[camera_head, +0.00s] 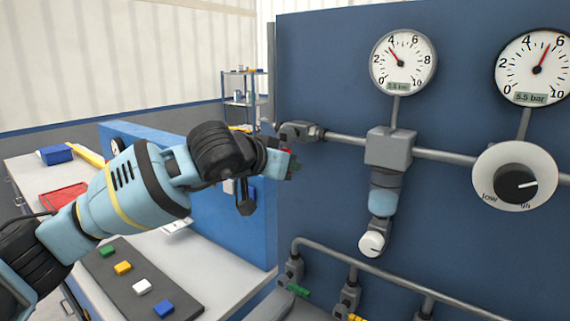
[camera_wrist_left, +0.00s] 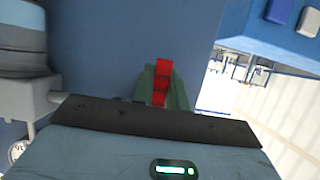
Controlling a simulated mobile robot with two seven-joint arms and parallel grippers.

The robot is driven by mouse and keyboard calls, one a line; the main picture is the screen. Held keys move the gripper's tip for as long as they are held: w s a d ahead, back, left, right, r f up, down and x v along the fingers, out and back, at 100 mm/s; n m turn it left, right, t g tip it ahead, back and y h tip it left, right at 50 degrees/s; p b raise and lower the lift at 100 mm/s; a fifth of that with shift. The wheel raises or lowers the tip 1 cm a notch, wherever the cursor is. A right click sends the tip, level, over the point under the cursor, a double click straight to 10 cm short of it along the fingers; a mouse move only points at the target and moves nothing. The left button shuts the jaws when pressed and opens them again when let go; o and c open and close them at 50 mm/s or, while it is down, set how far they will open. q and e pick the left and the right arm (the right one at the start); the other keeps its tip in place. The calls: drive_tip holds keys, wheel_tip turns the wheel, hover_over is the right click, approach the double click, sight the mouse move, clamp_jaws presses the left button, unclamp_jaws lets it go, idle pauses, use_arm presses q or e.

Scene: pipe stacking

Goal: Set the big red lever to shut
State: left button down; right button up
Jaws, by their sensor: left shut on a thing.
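The big red lever shows as a small red patch (camera_head: 286,151) in the head view, at the left end of the upper grey pipe on the blue panel. Most of it is hidden by my left gripper (camera_head: 291,164), which reaches in from the left. In the left wrist view the red lever (camera_wrist_left: 161,68) sits between the green fingers of my left gripper (camera_wrist_left: 160,88), which is shut on it. The lever's exact angle cannot be told. My right gripper is in neither view.
A grey valve body (camera_head: 299,131) joins the pipe (camera_head: 347,138) beside my gripper. Two gauges, a white dial (camera_head: 490,175) and a lower pipe (camera_head: 380,270) are on the panel. A workbench with a dark strip (camera_head: 125,275) of coloured blocks lies below my arm.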

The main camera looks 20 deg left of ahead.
use_arm(q)
drive_tip(key=shift+r, duration=0.1)
drive_tip(key=c, duration=1.4)
unclamp_jaws()
drive_tip(key=shift+v, duration=3.9)
